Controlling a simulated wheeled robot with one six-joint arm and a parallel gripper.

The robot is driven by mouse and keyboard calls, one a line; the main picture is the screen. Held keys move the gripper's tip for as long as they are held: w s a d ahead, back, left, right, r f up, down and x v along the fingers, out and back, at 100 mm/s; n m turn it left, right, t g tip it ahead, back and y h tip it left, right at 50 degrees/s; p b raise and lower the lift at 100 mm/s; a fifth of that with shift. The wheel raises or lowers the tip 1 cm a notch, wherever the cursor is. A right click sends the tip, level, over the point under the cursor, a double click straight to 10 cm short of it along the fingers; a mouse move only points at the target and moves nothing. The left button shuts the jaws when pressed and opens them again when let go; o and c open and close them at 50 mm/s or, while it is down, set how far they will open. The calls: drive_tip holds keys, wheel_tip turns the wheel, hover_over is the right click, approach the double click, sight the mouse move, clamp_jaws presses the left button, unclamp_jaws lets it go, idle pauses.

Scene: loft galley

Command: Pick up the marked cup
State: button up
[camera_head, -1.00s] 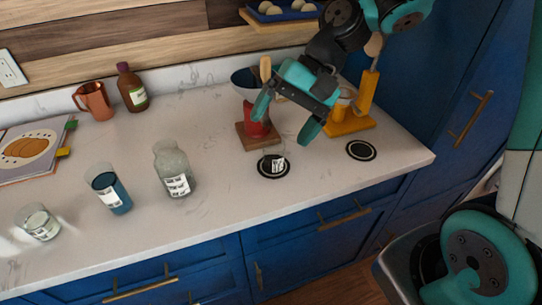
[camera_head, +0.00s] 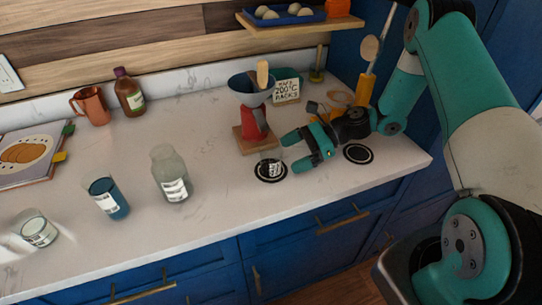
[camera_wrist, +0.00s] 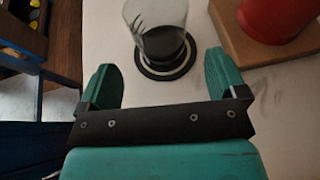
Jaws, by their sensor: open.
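A small clear glass cup (camera_head: 271,168) with a white printed label stands upright on a black ringed disc (camera_head: 268,179) near the counter's front. In the wrist view the cup (camera_wrist: 158,22) is at top centre, its upper part cut off, on the same disc (camera_wrist: 163,70). My gripper (camera_head: 299,151) is low over the counter, just right of the cup in the head view. Its jaws are open and empty. In the wrist view the cup sits ahead of the fingertips (camera_wrist: 161,66), roughly centred between them, and does not look gripped.
A red grinder-like object (camera_head: 252,122) on a wooden board (camera_head: 243,143) stands close behind the cup. A glass bottle (camera_head: 170,176), a blue cup (camera_head: 108,198) and another glass (camera_head: 38,229) stand left. A second black disc (camera_head: 357,154) lies right.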

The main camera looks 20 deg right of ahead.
sight(274, 161)
drive_tip(key=p+x, duration=0.2)
drive_tip(key=x, duration=0.3)
drive_tip(key=shift+w, duration=0.15)
drive_tip(key=shift+a+f, duration=0.25)
drive_tip(key=shift+a, duration=0.05)
drive_tip(key=shift+c, duration=0.5)
drive_tip(key=c, duration=0.9)
